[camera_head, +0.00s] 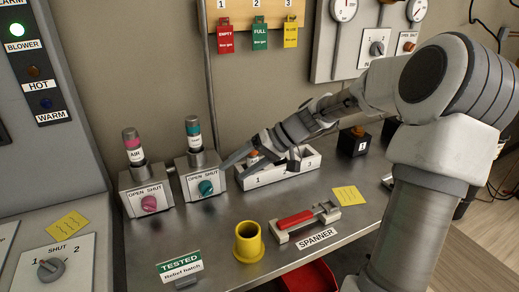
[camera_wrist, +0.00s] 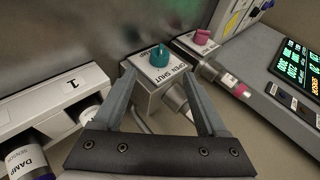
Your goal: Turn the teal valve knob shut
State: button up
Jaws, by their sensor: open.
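The teal valve knob (camera_head: 206,187) sits on the front of a grey valve box with an OPEN SHUT label. The box stands on the steel bench at centre left. In the wrist view the teal knob (camera_wrist: 160,56) lies ahead, just beyond and between my fingertips. My gripper (camera_head: 240,158) is open and empty, to the right of the box in the head view. Both fingers also show in the wrist view (camera_wrist: 158,73), apart from each other and the knob. I cannot tell clearly which label the knob's ridge points to.
A similar box with a pink knob (camera_head: 149,203) stands just left. A white numbered rack (camera_head: 300,172) is right of the teal box, close under my gripper. A yellow cup (camera_head: 249,243), a spanner holder (camera_head: 303,222) and a TESTED sign (camera_head: 181,267) stand in front.

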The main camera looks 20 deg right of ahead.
jog(key=p+v, duration=0.1)
jog(key=v, duration=0.6)
jog(key=shift+d, duration=0.2)
jog(key=shift+s+r, duration=0.1)
jog(key=shift+r, duration=0.05)
